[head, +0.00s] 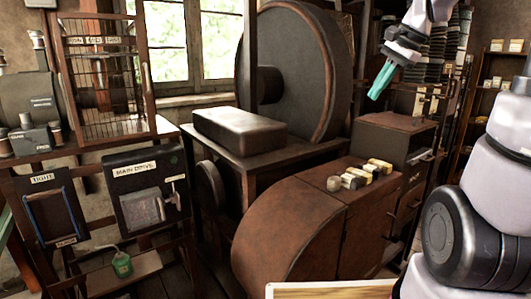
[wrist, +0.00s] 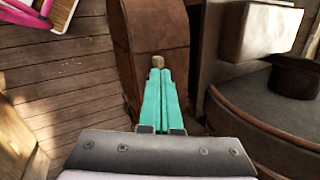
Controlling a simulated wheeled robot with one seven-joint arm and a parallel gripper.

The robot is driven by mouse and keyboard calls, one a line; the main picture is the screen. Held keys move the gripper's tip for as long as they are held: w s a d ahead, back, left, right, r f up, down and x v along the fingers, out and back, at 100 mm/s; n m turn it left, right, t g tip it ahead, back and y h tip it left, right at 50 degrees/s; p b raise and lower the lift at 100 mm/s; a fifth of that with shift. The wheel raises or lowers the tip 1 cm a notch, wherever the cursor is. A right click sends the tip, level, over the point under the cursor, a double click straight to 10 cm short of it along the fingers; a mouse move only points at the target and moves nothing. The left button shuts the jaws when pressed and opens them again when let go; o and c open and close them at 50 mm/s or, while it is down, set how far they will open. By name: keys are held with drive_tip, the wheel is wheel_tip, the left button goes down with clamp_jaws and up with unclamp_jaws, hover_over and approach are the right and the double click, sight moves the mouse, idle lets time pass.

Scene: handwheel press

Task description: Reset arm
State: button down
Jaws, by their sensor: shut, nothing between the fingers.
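My gripper (head: 382,80) is raised at the upper right in the head view, in front of the dark shelving and above the rusty cabinet (head: 395,130). Its green fingers are closed together and hold nothing. In the wrist view my gripper (wrist: 160,78) points ahead over a rust-brown surface.
A large dark wheel (head: 290,75) stands at the back centre. A dark block (head: 240,130) lies on a table. The "MAIN DRIVE" box (head: 145,195) is at left.

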drive_tip(key=s+a+n+t+h, duration=0.1)
drive_tip(key=s+a+n+t, duration=0.2)
drive_tip(key=s+n, duration=0.5)
drive_tip(key=s+a, duration=0.1)
drive_tip(key=s, duration=0.6)
drive_tip(key=shift+s+a+f+h, duration=0.15)
drive_tip(key=shift+s+h, duration=0.2)
drive_tip(key=shift+h, duration=0.05)
